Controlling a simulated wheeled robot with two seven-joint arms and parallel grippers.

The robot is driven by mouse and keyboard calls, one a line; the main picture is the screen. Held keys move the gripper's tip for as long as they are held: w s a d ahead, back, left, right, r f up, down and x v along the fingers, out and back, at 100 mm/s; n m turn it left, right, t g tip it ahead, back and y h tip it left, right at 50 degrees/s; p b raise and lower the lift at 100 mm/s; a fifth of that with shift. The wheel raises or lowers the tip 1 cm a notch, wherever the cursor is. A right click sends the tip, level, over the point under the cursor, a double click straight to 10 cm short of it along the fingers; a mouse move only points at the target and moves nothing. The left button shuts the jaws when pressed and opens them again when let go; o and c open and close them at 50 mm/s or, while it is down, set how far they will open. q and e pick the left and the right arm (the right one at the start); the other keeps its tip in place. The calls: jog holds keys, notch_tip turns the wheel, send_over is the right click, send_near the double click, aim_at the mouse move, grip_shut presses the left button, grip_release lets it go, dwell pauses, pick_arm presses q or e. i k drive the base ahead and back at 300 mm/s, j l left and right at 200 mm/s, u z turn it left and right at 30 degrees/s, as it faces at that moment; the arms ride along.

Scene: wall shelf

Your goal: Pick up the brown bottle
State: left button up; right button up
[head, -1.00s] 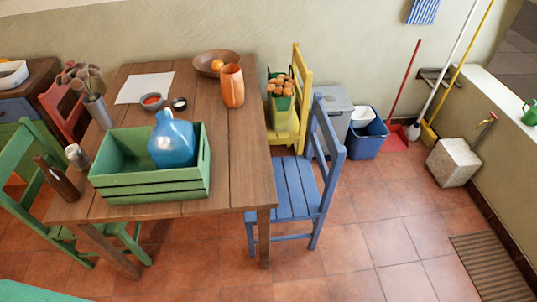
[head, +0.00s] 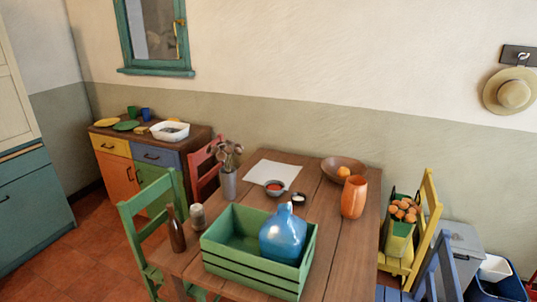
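The brown bottle (head: 176,230) stands upright at the near left corner of the wooden table (head: 335,260) in the head view. It has a narrow neck and stands just left of the green crate (head: 250,268). A small grey-brown jar (head: 197,216) is close behind it on the right. Neither of my grippers shows in the head view.
A blue jug (head: 283,236) sits in the crate. A vase of dried stems (head: 229,184), paper (head: 271,171), bowls and an orange pitcher (head: 354,197) stand behind. A green chair (head: 150,215) is left of the bottle; yellow and blue chairs are at right.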

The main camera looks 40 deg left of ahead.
aim_at(176, 235)
jog(key=u, duration=1.85)
jog(key=z, duration=0.35)
jog(key=i+j+z, duration=0.15)
jog(key=j+z, duration=0.2)
jog(key=i+j+z, duration=0.15)
jog(key=j+z, duration=1)
jog(key=j, duration=0.15)
jog(key=i, duration=0.05)
